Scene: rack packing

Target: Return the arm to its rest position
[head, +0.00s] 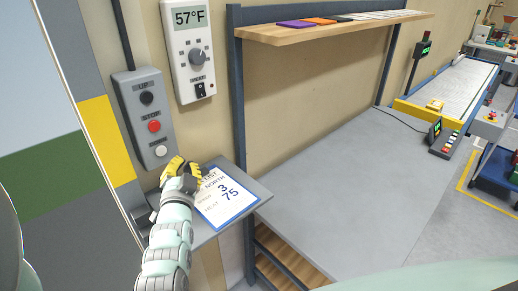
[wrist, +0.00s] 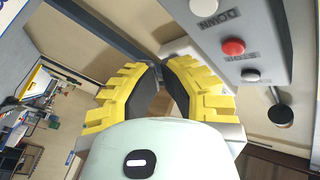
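My gripper (head: 180,166), with yellow ribbed fingers, is raised in front of the wall at the lower left of the head view. It is beside the lower end of the grey button box (head: 143,118) and at the left edge of a small grey shelf. In the wrist view, the two fingers of my gripper (wrist: 160,66) curve in until their tips almost meet. I see nothing held between them. The button box (wrist: 268,30) shows close by at the upper right there. My pale green arm (head: 167,250) reaches up from below in the head view.
A sheet reading "NORTH", "3" and "75" (head: 226,197) lies on the small shelf (head: 258,190) right of my gripper. A thermostat (head: 188,50) reading 57°F hangs above. A large grey bench (head: 350,190) is clear at right, under a wooden shelf (head: 330,27). A conveyor (head: 460,85) stands beyond.

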